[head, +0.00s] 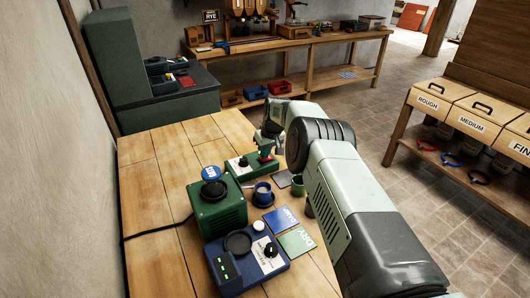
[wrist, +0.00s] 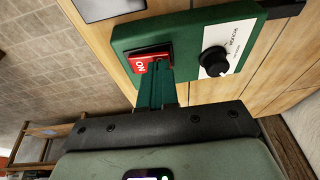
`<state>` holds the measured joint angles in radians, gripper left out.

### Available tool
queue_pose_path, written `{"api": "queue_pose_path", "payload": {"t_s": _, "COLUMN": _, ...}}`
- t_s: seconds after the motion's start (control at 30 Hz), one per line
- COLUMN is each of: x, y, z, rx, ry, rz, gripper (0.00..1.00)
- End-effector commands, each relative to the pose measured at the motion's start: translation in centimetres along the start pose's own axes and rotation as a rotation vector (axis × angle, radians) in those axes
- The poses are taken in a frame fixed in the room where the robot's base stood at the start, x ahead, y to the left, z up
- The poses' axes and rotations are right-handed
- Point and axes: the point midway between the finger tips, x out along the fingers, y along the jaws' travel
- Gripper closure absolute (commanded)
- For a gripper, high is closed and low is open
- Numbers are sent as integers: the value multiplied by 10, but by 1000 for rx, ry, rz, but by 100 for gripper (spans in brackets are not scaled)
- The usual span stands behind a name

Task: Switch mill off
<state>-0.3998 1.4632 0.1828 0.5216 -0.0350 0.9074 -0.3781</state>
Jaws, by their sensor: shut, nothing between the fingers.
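The mill's control box is a green box (head: 236,167) on the wooden table, left of my arm in the head view. It also shows in the wrist view (wrist: 185,33). It has a black knob (wrist: 214,60) on a white dial plate and a red switch (wrist: 139,64) marked ON. The red switch shows in the head view too (head: 265,154). My gripper (wrist: 156,72) is shut and empty, with its fingertips over the lower right part of the switch, hiding some of it. I cannot tell whether they touch it.
Bare wood (head: 155,190) lies to the left.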

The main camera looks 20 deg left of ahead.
Motion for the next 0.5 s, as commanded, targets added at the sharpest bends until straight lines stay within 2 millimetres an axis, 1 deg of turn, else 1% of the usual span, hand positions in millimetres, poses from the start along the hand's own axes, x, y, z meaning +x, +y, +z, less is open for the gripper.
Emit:
{"api": "queue_pose_path", "payload": {"t_s": 0.17, "x": 2, "y": -3, "z": 0, "rx": -9, "ry": -4, "rz": 23, "gripper": 100}}
{"api": "queue_pose_path", "payload": {"t_s": 0.3, "x": 8, "y": -6, "z": 2, "rx": -31, "ry": -5, "rz": 99, "gripper": 100}}
{"api": "queue_pose_path", "payload": {"t_s": 0.5, "x": 8, "y": -4, "z": 2, "rx": -26, "ry": -3, "rz": 93, "gripper": 100}}
